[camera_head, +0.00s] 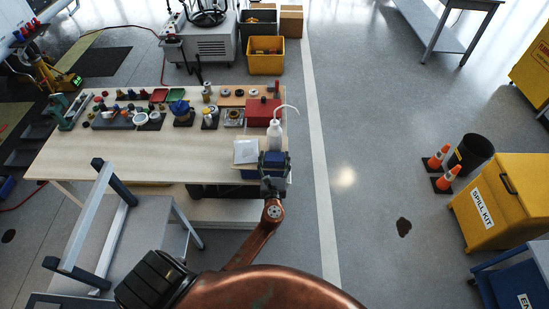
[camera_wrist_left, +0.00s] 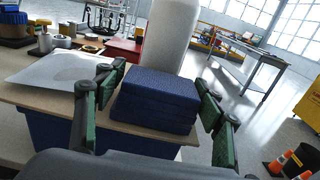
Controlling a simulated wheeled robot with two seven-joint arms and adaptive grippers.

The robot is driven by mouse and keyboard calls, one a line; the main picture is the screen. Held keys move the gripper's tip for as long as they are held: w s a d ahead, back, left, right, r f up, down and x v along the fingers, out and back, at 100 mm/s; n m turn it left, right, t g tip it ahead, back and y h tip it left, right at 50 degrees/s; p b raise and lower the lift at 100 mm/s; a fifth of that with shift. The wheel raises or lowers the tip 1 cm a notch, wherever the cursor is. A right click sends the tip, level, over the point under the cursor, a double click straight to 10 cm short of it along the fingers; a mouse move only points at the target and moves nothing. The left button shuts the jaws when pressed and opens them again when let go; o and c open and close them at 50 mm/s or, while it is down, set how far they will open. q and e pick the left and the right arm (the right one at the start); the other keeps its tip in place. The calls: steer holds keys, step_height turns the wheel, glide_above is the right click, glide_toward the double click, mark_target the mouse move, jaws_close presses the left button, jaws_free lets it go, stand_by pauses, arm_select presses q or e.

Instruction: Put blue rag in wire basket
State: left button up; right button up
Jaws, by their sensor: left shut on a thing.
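The blue rag (camera_head: 274,157) is a thick folded stack at the right front corner of the wooden worktable. My left gripper (camera_head: 273,172) is shut on it. In the left wrist view the rag (camera_wrist_left: 158,98) sits between the green-padded fingers of the left gripper (camera_wrist_left: 155,115). I cannot tell whether the rag still touches the tabletop. A white squeeze bottle (camera_head: 274,136) stands just behind it, also large in the left wrist view (camera_wrist_left: 172,35). I cannot make out a wire basket in either view. My right gripper is not in view.
A white sheet (camera_head: 246,151) lies left of the rag. A red box (camera_head: 262,112) and several small parts fill the back of the worktable (camera_head: 110,155). A grey step frame (camera_head: 130,225) stands at the left front. Open floor lies to the right, before a yellow spill kit (camera_head: 500,200).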

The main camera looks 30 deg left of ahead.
arm_select(q)
steer(key=shift+f, duration=0.15)
steer(key=o, duration=1.1)
steer(key=shift+s+r, duration=0.1)
steer(key=shift+r, duration=0.1)
steer(key=v, duration=1.1)
steer(key=shift+s+d, duration=0.25)
steer(key=shift+s, duration=0.1)
steer(key=shift+f, duration=0.1)
